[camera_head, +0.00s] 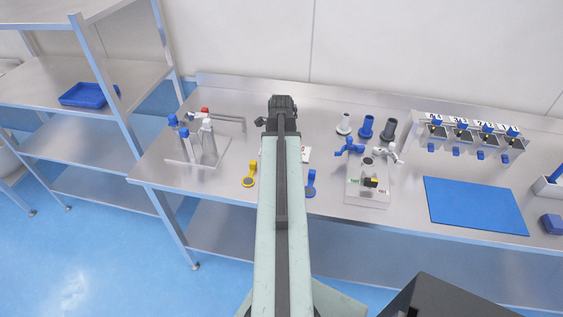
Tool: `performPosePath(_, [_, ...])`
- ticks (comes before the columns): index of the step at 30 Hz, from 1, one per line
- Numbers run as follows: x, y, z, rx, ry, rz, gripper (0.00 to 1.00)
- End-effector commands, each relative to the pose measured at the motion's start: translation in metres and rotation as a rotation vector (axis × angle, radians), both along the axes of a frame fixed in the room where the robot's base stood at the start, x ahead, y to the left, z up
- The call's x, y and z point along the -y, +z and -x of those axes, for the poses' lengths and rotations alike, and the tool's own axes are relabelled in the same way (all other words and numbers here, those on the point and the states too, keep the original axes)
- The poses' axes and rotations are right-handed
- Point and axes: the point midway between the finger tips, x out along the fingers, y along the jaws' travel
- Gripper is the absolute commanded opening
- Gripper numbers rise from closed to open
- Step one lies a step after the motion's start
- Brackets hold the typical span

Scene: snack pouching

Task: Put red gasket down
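No red gasket can be made out; the far side of my gripper and the table under my arm are hidden. My gripper (281,108) is at the far end of my outstretched arm, over the back middle of the steel table (232,90). Its fingertips cannot be made out, so I cannot tell whether it is open, shut or holding something. A yellow paddle-shaped piece (250,173) lies on the table left of my arm. A similar blue piece (311,183) lies right of it. A white card with red marks (306,155) is partly hidden behind my arm.
A rack with upright cylinders (207,142), one red-topped, stands left. Right are three standing fittings (366,127), a small device with blue and white clamps (367,187), a row of dispensers (470,137) and a blue mat (475,204). A shelf holds a blue tray (84,96).

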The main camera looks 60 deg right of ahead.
Motion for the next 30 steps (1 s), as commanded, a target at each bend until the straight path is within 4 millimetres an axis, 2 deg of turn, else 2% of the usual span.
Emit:
performPosePath(14, [0.0003, -0.011, 0.0004, 0.0, -0.001, 0.0, 0.0])
performPosePath(15, [0.0004, -0.0104, 0.0005, 0.0, -0.001, 0.0, 0.26])
performPosePath(17, [0.0004, -0.0099, 0.0005, 0.0, -0.001, 0.0, 0.43])
performPosePath(18, [0.0004, -0.0099, 0.0006, 0.0, -0.001, 0.0, 0.46])
performPosePath(26, [0.0006, -0.0097, 0.0008, 0.0, -0.002, 0.0, 0.46])
performPosePath(30, [0.0005, -0.0032, 0.0007, 0.0, -0.001, 0.0, 0.46])
